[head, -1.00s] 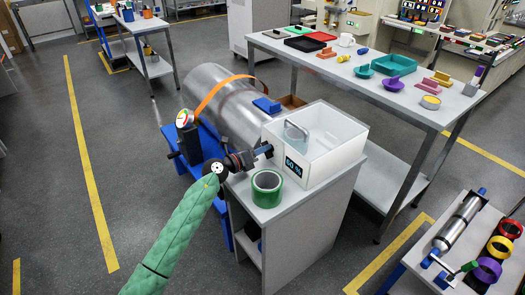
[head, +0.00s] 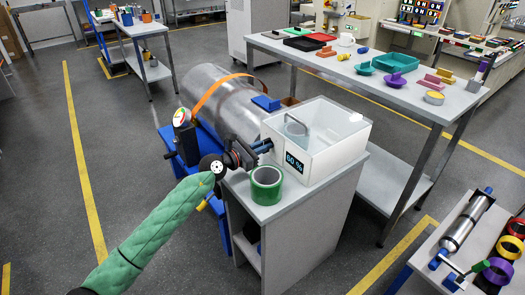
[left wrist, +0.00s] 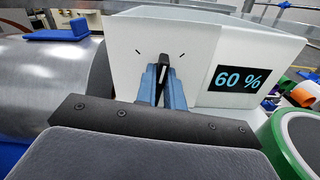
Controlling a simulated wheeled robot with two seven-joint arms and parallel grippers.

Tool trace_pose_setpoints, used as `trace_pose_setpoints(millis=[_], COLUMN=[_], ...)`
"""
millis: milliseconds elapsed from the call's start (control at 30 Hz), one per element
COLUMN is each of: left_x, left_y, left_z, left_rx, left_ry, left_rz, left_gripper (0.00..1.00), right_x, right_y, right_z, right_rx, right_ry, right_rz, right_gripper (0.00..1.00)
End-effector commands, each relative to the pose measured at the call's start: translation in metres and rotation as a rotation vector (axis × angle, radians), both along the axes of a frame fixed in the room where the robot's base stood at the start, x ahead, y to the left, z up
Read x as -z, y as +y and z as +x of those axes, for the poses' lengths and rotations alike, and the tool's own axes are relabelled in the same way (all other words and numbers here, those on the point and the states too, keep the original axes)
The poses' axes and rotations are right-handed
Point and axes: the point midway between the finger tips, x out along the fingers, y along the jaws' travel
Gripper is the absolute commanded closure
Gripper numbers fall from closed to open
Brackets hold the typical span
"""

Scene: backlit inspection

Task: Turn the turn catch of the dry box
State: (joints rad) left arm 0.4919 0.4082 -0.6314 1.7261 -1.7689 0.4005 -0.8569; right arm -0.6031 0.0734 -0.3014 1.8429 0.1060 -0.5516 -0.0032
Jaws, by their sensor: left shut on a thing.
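The dry box (head: 335,150) is a pale, see-through box on a grey cabinet, with a dark display reading 60 % in the left wrist view (left wrist: 240,79). The turn catch (left wrist: 163,72) is a dark knob with a white line on the box's front face. The line stands nearly upright, between two short dark marks on the face. My left gripper (head: 268,145) is at that face, its blue fingers shut on the catch. The fingers also show in the left wrist view (left wrist: 163,92) and cover the catch's sides. My right gripper is not in view.
A green tape roll (head: 266,186) stands on the cabinet top (head: 290,205) close to my left gripper. A large metal cylinder (head: 215,95) with an orange strap lies behind, and a gauge (head: 181,117) stands to the left. A long table (head: 400,95) with dishes is behind right.

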Motion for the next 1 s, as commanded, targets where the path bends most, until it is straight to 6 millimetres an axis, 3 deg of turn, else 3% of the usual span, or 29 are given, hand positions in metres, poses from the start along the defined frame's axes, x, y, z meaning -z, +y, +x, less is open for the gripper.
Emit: trace_pose_setpoints(millis=[400, 767, 833, 1000], left_x=[0.006, 0.004, 0.004, 0.005], left_y=[-0.001, -0.002, -0.002, -0.002], left_z=[-0.002, -0.003, -0.004, -0.004], left_rx=[0.000, 0.001, 0.001, 0.001], left_ry=[-0.320, -0.441, -0.457, -0.491], left_rz=[0.234, 0.323, 0.335, 0.359], left_gripper=[1.00, 1.00, 1.00, 1.00], right_x=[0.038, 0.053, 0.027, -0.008], right_y=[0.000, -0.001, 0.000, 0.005], right_z=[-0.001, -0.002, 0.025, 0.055], right_rx=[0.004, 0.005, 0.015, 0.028], right_ry=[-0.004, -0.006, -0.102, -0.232], right_rz=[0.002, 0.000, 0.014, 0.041], right_gripper=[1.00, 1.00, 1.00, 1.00])
